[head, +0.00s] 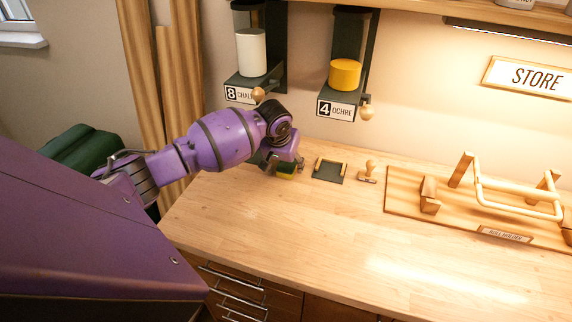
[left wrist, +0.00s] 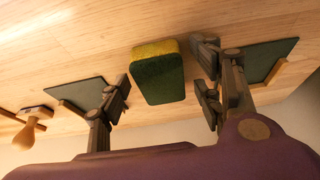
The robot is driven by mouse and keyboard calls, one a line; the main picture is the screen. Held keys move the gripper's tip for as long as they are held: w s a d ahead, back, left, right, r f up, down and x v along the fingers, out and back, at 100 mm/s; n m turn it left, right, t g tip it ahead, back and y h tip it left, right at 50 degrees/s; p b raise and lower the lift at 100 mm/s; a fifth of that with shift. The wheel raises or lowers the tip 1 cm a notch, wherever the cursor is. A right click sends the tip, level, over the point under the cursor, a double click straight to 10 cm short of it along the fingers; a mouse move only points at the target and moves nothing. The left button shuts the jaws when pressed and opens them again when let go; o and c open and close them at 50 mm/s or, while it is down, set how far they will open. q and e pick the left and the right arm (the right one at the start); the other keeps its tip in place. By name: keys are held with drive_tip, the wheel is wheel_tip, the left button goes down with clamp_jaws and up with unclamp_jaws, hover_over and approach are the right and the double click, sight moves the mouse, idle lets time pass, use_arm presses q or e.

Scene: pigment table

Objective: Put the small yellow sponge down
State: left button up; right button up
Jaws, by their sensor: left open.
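The small sponge, yellow with a dark green layer, shows in the left wrist view (left wrist: 158,75) between the fingers of my left gripper (left wrist: 164,82). There are gaps between the sponge and the fingers on both sides. The fingers are spread open. In the head view my left gripper (head: 286,168) is low over the back left of the wooden table, and a bit of the yellow sponge (head: 287,176) shows beneath it. The sponge appears to rest on the table. My right gripper is not in view.
A dark tray with wooden edging (head: 328,173) and a wooden stamp (head: 368,172) stand right of the gripper. A wooden rack (head: 407,205) is farther right. Chalk (head: 251,52) and ochre (head: 345,75) dispensers hang above. The table's front left is clear.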

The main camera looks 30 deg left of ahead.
use_arm(q)
drive_tip(key=v, duration=0.7)
drive_tip(key=shift+r, duration=0.3)
drive_tip(key=shift+s, duration=0.15)
